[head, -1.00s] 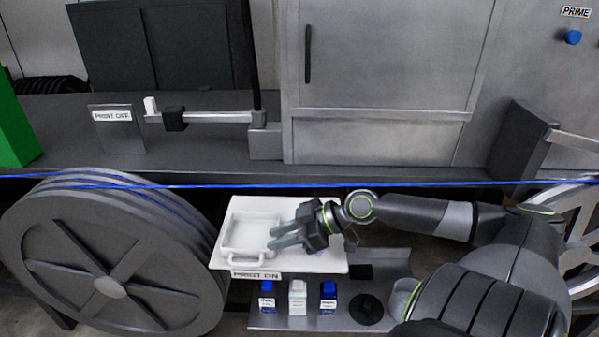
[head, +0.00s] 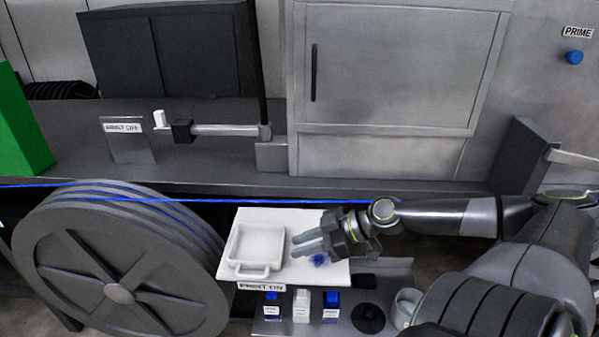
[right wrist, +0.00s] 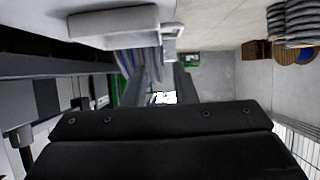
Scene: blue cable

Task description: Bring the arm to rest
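My right gripper (head: 300,243) is over the white board (head: 335,272), just right of the white square tray (head: 258,245). Its two fingers point left with a gap between them and nothing visible in it. In the right wrist view the fingers (right wrist: 162,85) stand apart. The blue cable (head: 300,201) runs from the left edge across the big reel to near my right arm's wrist; beyond that I cannot see it. A small blue patch (head: 318,260) lies on the board below the gripper. My left arm and gripper are not in view.
A large grey reel (head: 120,290) stands at left. Small bottles (head: 302,302) and a black disc (head: 368,318) sit on a lower shelf. A machine with a door (head: 385,75) and a long ledge stands behind. A blue button (head: 573,58) is at upper right.

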